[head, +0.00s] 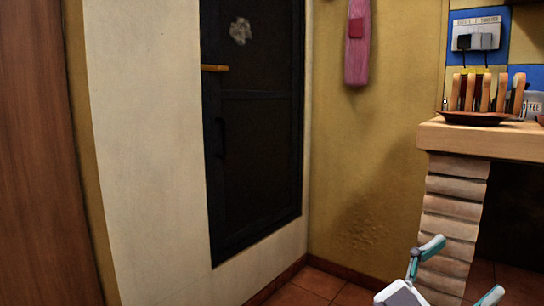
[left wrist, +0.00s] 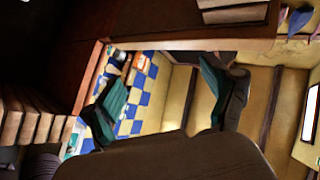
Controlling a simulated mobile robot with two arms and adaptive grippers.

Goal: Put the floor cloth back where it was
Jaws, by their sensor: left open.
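My left gripper (head: 462,272) is low at the right in the head view, in front of the brick pillar. Its teal-padded fingers are spread apart, and they also show in the left wrist view (left wrist: 158,82) with nothing between them. I cannot make out a floor cloth for certain in either view. A long pink thing (head: 357,45) with a red patch hangs on the yellow wall; I cannot tell what it is. A small pale grey patch (head: 240,31) shows on the dark door (head: 255,130). My right gripper is not in view.
A wooden counter (head: 500,138) on a brick pillar (head: 453,215) stands at the right, with a brown dish (head: 474,118) and upright wooden pieces on it. A wall socket (head: 476,38) is above. A brown wooden panel (head: 40,150) stands at the left. Tiled floor (head: 318,280) shows near the corner.

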